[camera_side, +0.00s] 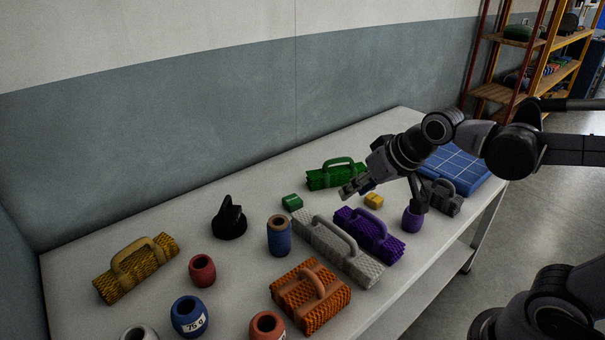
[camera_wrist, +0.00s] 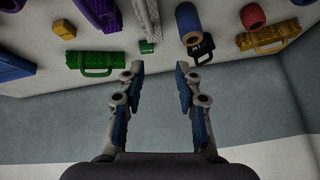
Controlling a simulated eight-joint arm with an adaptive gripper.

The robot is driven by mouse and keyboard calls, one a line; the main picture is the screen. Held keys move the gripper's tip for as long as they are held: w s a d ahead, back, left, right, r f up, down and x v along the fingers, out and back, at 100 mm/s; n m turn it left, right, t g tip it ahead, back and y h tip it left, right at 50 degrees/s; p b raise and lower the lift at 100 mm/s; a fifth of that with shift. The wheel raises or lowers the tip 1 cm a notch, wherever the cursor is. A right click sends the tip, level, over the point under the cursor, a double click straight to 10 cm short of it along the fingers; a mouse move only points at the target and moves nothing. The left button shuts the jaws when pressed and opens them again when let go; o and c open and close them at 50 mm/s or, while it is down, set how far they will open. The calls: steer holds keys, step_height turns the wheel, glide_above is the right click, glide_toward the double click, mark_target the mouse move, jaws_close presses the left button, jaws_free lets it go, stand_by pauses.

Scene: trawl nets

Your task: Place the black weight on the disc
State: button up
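The black weight (camera_side: 229,220), with a round base and an upright handle-like part, stands on the table toward the back left. It also shows in the wrist view (camera_wrist: 203,51), beside the blue cylinder. I cannot make out a separate disc for certain. My gripper (camera_side: 350,188) is raised over the back of the table, near the green roll and right of the black weight, apart from it. In the wrist view, my gripper (camera_wrist: 160,72) has its two fingers spread with nothing between them.
Handled net rolls stand around: green (camera_side: 336,174), purple (camera_side: 369,236), grey (camera_side: 337,250), orange (camera_side: 310,297) and yellow (camera_side: 135,268). A blue-orange cylinder (camera_side: 279,237) and red cylinder (camera_side: 202,271) flank the black weight's front. A blue gridded pad (camera_side: 458,168) lies right; a wall runs behind.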

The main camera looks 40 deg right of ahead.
steer(key=s+d+f+n, duration=0.1)
steer(key=s+f+n, duration=0.1)
steer(key=s, duration=0.4)
steer(key=shift+s+d+f, duration=0.35)
steer(key=shift+s+f, duration=0.05)
steer(key=shift+f, duration=0.2)
